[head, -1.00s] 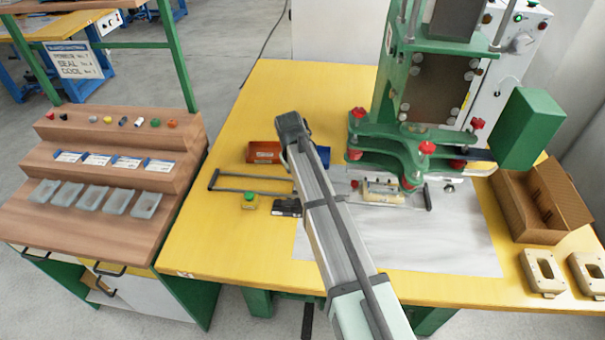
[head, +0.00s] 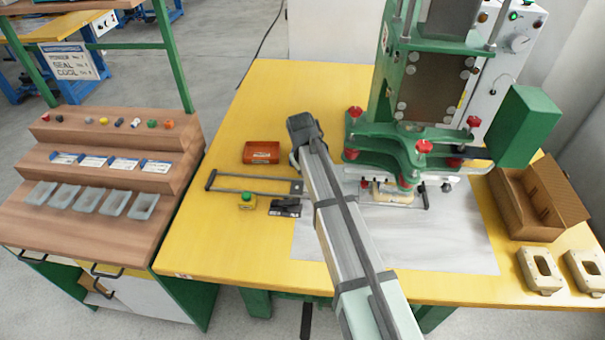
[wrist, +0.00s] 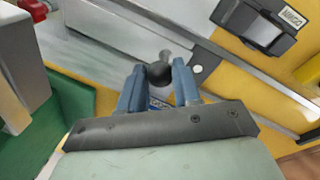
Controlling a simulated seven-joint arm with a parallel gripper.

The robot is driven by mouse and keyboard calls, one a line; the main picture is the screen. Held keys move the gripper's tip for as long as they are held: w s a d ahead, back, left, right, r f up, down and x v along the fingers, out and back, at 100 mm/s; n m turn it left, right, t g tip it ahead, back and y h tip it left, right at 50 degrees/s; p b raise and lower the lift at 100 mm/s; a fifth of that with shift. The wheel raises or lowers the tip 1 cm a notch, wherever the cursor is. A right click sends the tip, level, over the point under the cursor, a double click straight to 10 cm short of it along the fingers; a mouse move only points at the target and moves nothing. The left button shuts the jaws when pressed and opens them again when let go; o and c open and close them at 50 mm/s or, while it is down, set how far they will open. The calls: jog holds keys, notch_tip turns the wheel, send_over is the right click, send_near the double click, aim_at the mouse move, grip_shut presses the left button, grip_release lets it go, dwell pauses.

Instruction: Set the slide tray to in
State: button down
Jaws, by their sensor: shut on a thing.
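The slide tray (head: 402,204) sits low at the front of the green press, with a pale beige part (head: 390,191) on it partly under the press head. Its long rail frame (head: 250,193) reaches out to the left on the yellow table. In the wrist view my gripper (wrist: 158,84) has its two blue fingers closed around a dark round knob (wrist: 157,72) beside the metal rail (wrist: 235,66). In the head view my arm hides the fingers and the knob, and also the middle of the tray and rail.
The green press (head: 430,150) with red knobs stands over the tray. An open cardboard box (head: 540,205) stands at the right.

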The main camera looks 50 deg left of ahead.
jog(key=shift+w+d, duration=0.2)
jog(key=c, duration=0.8)
grip_release()
notch_tip(320, 180, up, 14)
jog(key=s, duration=0.2)
jog(key=shift+s+a+f, duration=0.2)
jog(key=shift+s+a, duration=0.1)
jog(key=shift+s, duration=0.05)
